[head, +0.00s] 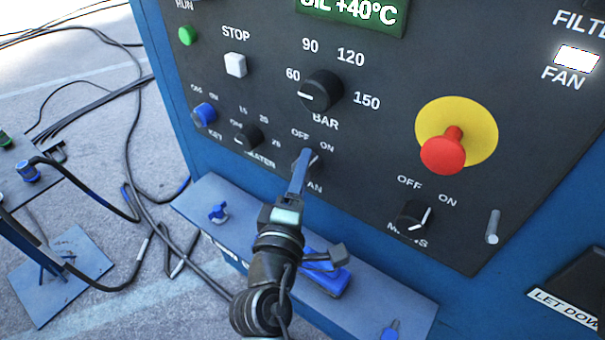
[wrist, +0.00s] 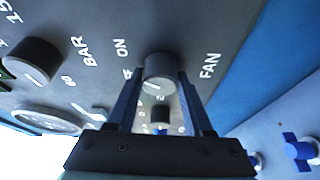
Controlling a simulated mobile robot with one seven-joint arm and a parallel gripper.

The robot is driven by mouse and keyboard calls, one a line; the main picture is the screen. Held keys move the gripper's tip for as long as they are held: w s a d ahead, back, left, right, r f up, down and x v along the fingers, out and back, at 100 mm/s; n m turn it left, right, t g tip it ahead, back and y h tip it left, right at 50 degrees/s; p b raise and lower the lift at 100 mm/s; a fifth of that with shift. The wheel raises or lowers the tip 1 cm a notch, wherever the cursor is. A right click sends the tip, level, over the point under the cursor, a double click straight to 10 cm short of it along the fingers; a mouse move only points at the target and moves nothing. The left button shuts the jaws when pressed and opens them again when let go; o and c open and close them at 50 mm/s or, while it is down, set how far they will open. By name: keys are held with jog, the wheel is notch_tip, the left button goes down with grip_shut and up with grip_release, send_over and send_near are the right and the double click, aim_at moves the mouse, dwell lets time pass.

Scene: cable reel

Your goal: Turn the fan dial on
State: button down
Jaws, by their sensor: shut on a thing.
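The fan dial (head: 315,160) is a small dark knob on the black panel, below its OFF and ON labels. In the head view my gripper (head: 303,164) reaches it from below and covers part of it and of the FAN label. A pale mark on the dial seems to lean up and right, toward ON. In the wrist view the fan dial (wrist: 160,70) sits between the two fingers of my gripper (wrist: 160,88), which is shut on it. The FAN label shows to the right there.
The BAR dial (head: 322,92), heater dial (head: 246,138), mains dial (head: 414,217) and red emergency button (head: 444,153) surround it. A blue ledge (head: 385,300) juts out below the panel. Cables (head: 150,215) lie on the floor at left. The filter fan lamp (head: 576,58) glows white.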

jog(key=shift+f, duration=0.1)
jog(key=shift+c, duration=1.5)
grip_release()
jog(key=b+v, duration=0.2)
jog(key=v, duration=1.1)
